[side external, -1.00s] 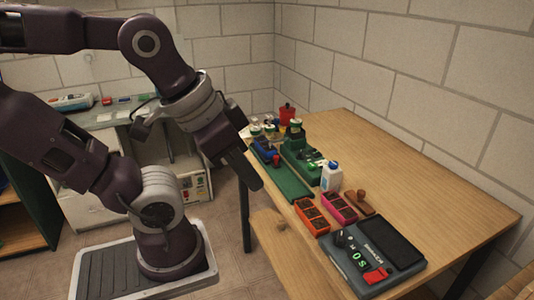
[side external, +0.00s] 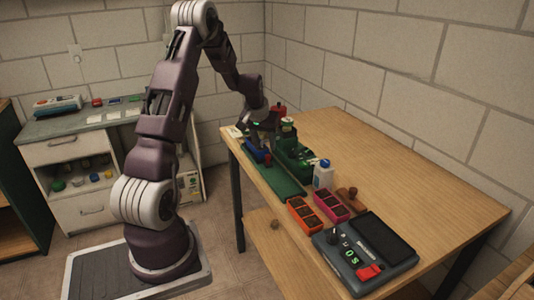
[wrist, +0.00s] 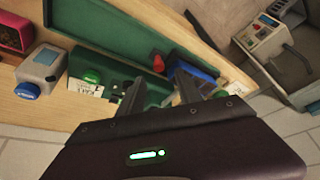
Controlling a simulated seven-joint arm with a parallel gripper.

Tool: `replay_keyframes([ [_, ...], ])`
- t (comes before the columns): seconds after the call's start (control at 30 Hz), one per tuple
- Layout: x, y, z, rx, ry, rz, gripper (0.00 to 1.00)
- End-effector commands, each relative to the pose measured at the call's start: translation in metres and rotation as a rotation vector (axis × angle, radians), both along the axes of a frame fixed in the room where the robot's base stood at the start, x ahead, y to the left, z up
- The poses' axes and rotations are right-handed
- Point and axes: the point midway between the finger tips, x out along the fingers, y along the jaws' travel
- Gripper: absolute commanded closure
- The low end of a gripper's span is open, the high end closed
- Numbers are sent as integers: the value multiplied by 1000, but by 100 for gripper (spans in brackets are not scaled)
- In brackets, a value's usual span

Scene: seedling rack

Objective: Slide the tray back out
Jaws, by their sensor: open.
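My gripper (side external: 262,130) is at the far end of the table, above a blue tray-like piece (side external: 254,154) and a dark green housing (side external: 292,160). In the wrist view my gripper (wrist: 158,80) is open, its two fingers apart. The dark green housing (wrist: 118,76) shows behind the left finger. The blue piece (wrist: 196,66) is beside the right finger, with a red knob (wrist: 158,63) near it. I see nothing held. Contact with the housing or the blue piece cannot be told. A flat green board (side external: 278,180) extends in front of the housing.
An orange cell tray (side external: 304,215) and a pink cell tray (side external: 331,206) lie nearer on the table (side external: 420,190). A bottle with a blue cap (side external: 323,176), a brown wooden piece (side external: 350,198) and a grey device (side external: 365,255) are close by. The table's right side is clear.

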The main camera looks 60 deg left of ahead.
Motion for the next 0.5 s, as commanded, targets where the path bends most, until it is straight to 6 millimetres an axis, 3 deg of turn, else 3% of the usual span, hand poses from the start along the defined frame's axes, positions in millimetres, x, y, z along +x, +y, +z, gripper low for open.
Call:
replay_keyframes([
  [0.23,12,11,-43,-3,3,-2,59],
  [0.5,16,14,-55,-1,1,-3,59],
])
